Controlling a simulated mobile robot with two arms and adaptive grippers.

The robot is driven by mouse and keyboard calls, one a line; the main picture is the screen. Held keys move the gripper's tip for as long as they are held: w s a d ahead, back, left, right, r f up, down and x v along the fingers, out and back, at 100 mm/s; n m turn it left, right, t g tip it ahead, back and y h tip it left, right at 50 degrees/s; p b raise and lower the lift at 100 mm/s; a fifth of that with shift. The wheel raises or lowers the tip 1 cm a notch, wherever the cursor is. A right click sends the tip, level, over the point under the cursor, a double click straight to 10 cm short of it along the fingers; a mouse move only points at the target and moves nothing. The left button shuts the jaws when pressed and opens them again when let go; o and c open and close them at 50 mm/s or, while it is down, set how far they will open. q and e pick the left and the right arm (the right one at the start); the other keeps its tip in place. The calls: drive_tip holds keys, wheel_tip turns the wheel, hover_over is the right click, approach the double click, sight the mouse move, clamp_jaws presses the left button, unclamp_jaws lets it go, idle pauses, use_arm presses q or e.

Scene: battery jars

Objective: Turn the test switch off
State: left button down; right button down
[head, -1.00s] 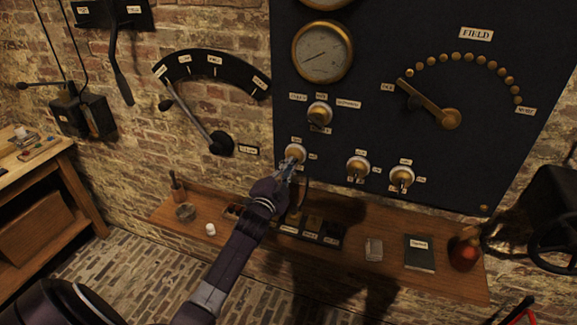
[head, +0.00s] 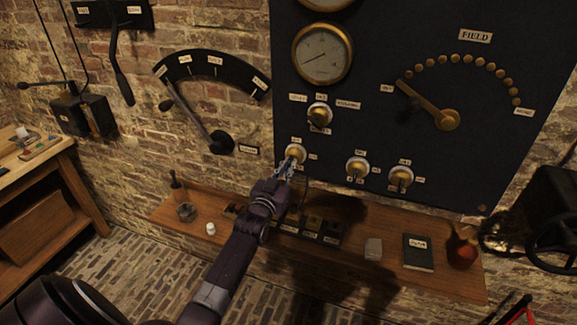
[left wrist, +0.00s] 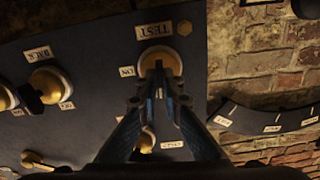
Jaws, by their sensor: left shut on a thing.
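The test switch (head: 295,153) is a round brass knob on a pale base at the lower left of the dark panel. In the left wrist view the test switch (left wrist: 160,58) has a TEST label above it and an ON label at its left. My left gripper (head: 287,169) reaches up to it, and its fingertips (left wrist: 158,78) are shut on the switch's lever. The fingers cover the lever, so its exact position is hard to tell. My right gripper is not in view.
Two similar switches (head: 357,168) (head: 401,178) sit to the right, and a selector knob (head: 319,114) is above. A wooden shelf (head: 365,275) with a dark book (head: 418,253) and a small white jar (head: 211,228) runs below. A large lever (head: 195,125) is on the brick wall.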

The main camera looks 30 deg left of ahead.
use_arm(q)
drive_tip(key=shift+f+n, duration=0.1)
drive_tip(key=shift+n, duration=0.4)
drive_tip(key=c, duration=2.1)
unclamp_jaws()
drive_tip(key=v, duration=1.2)
